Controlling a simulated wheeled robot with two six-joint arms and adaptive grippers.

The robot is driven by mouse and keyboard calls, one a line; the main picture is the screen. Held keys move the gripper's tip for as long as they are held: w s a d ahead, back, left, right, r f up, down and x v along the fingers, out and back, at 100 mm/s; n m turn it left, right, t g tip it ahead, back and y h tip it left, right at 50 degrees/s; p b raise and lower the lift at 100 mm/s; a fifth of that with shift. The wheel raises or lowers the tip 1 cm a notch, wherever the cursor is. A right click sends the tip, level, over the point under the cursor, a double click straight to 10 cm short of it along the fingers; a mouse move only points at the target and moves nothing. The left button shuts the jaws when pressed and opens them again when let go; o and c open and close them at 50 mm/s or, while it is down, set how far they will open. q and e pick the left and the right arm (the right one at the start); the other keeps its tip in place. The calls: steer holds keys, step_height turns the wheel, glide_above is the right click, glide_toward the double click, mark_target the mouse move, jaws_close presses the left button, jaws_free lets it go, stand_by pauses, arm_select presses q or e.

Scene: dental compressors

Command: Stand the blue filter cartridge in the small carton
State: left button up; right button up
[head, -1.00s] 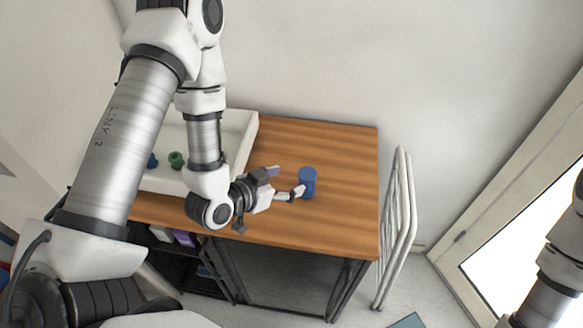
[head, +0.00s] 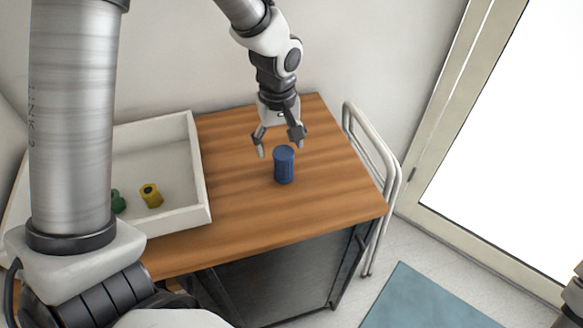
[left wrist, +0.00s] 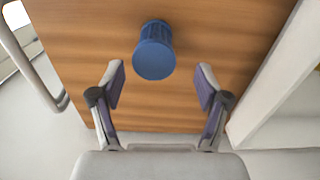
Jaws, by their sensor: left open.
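The blue filter cartridge (head: 284,168) stands upright on the wooden tabletop. It also shows in the left wrist view (left wrist: 155,52), ahead of the fingertips and roughly centred between them, with nothing gripping it. My left gripper (head: 279,145) is open and empty, pointing down just above and behind the cartridge in the head view. Its two spread fingers also show in the left wrist view (left wrist: 160,86). I cannot make out the small carton in the current frames.
A white tray (head: 206,190) on the left of the wooden table (head: 240,222) holds a yellow fitting (head: 151,195) and a green fitting (head: 118,201), partly hidden by my arm. A white rail (head: 392,190) runs along the table's right end. The tabletop around the cartridge is clear.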

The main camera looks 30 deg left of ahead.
mark_target(284, 166)
arm_select(q)
steer(key=f, duration=0.3)
steer(key=f+p, duration=0.1)
steer(key=f, duration=0.3)
steer(key=shift+w+d+f, duration=0.15)
steer(key=shift+d+f, duration=0.05)
steer(key=shift+d, duration=0.15)
steer(key=c, duration=1.4)
steer(key=shift+o, duration=0.2)
steer(key=shift+r, duration=0.1)
